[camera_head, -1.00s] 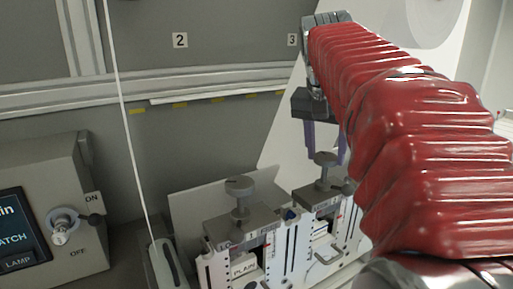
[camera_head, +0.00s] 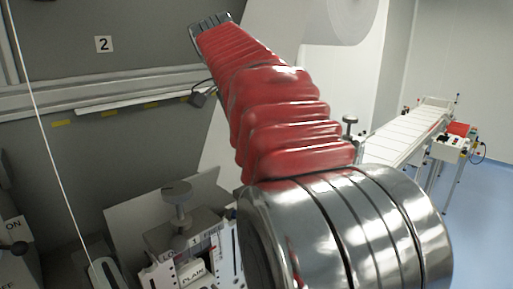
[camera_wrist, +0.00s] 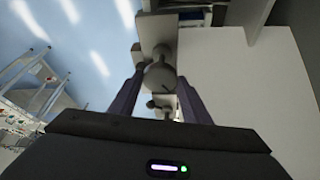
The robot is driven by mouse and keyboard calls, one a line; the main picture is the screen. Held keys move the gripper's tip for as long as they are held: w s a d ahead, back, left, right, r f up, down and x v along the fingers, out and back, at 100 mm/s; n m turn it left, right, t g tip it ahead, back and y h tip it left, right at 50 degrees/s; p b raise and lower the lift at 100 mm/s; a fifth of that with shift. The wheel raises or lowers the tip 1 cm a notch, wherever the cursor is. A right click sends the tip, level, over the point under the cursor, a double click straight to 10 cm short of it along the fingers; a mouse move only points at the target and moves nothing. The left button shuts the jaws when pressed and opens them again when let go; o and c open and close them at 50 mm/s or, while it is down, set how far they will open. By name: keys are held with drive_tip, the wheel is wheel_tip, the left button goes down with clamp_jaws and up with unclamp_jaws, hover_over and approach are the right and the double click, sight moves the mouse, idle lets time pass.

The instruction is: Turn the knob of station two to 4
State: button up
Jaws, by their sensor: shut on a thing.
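In the wrist view, my gripper (camera_wrist: 161,77) has its two dark fingers on either side of a round grey knob (camera_wrist: 159,74) and is shut on it. A dark line crosses the knob's face; no scale numbers are legible there. In the head view, my red-sleeved arm hides the gripper and the held knob. Another grey knob (camera_head: 177,189) stands free on a post over the left station (camera_head: 160,240), left of my arm. That station's card reads "PLAIN". The wall sign "2" (camera_head: 103,44) is at the upper left.
A white cord (camera_head: 50,155) runs down at the left. A grey box edge marked "ON" (camera_head: 14,224) is at the lower left. A white roll (camera_head: 342,18) hangs above. A conveyor (camera_head: 405,137) stands at the back right, with open blue floor (camera_head: 488,205) beside it.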

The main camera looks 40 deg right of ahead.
drive_tip(key=shift+m, duration=0.3)
drive_tip(key=o, duration=1)
drive_tip(key=shift+o, duration=0.2)
drive_tip(key=shift+r, duration=0.1)
drive_tip(key=v, duration=0.7)
drive_tip(key=shift+w, duration=0.1)
